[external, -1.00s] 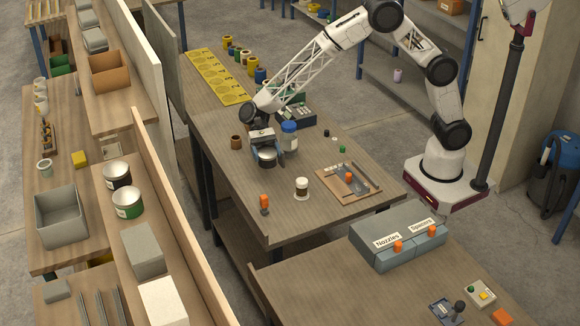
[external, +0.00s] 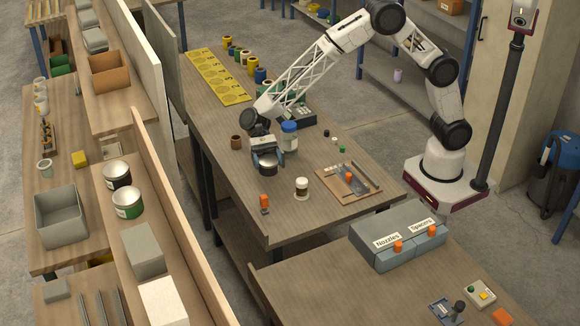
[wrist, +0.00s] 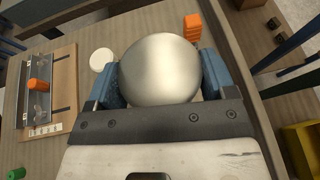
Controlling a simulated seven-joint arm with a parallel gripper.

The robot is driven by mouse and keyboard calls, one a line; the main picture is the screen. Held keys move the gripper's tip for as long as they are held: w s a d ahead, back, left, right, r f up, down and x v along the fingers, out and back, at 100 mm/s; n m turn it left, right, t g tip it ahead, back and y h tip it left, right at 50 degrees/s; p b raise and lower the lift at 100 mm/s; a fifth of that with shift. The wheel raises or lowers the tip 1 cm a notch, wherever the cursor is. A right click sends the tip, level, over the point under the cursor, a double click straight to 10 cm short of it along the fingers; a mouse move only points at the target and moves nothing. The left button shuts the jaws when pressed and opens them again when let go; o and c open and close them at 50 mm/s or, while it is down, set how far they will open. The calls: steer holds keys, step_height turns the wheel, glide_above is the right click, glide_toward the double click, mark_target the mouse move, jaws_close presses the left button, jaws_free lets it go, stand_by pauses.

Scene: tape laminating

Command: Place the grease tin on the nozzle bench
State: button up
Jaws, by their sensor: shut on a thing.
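The grease tin appears to be the round tin with a plain silver lid (wrist: 160,68), also seen in the external view (external: 267,168). My gripper (external: 268,160) is shut on it, with one blue finger on each side, as the wrist view also shows (wrist: 160,85). The tin is upright over the middle table (external: 240,190); I cannot tell whether it touches the tabletop. The nozzle bench appears to be the bench (external: 330,290) at lower right, bearing grey drawer units labelled Nozzles (external: 388,241) and Spacers (external: 422,226).
A blue-lidded jar (external: 289,138) stands close behind my gripper and a brown pot (external: 236,142) to its left. A white-lidded jar (external: 302,188), an orange-topped item (external: 264,203) and a wooden fixture board (external: 349,184) are nearer the front edge. The bench's left part is clear.

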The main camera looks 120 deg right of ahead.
steer(key=w+a, duration=0.2)
steer(key=a, duration=1.3)
steer(key=w+a, duration=0.2)
steer(key=a, duration=1.4)
steer(key=s+a, duration=0.3)
steer(key=a, duration=1.2)
steer(key=s+a, duration=0.3)
steer(key=a, duration=1.2)
steer(key=shift+s+r+m+t, duration=0.2)
steer(key=shift+s+m+t, duration=0.1)
steer(key=shift+t, duration=0.1)
steer(key=shift+d, duration=0.1)
glide_above(362, 305)
steer(key=shift+f, duration=3.15)
steer(key=shift+f, duration=1.85)
steer(key=shift+f, duration=0.2)
